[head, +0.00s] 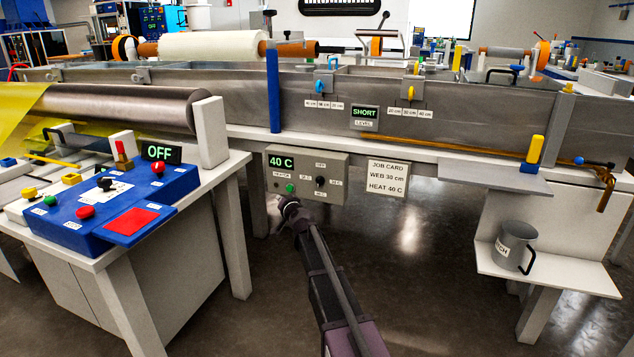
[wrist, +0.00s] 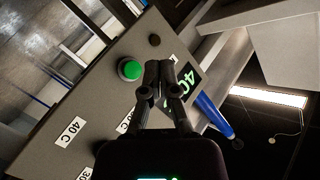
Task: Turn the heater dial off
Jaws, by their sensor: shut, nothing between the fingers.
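The heater box (head: 335,160) is a grey panel under the trough, with a lit "40 C" display (head: 281,162). Its black dial (head: 320,181) sits right of centre among small labels; which label it points to is too small to tell. A green button (head: 290,188) is at lower left and shows clearly in the wrist view (wrist: 129,69). My gripper (head: 283,201) is at the box's lower left, left of the dial. In the wrist view its shut, empty fingertips (wrist: 158,72) lie between the green button and the display (wrist: 190,82). I cannot make out the dial there.
A job card (head: 387,177) reading "HEAT 40 C" hangs right of the box. A blue control console (head: 120,215) stands on a bench at left, its leg close to my gripper. A shelf with a grey mug (head: 512,245) is at right. Floor between is clear.

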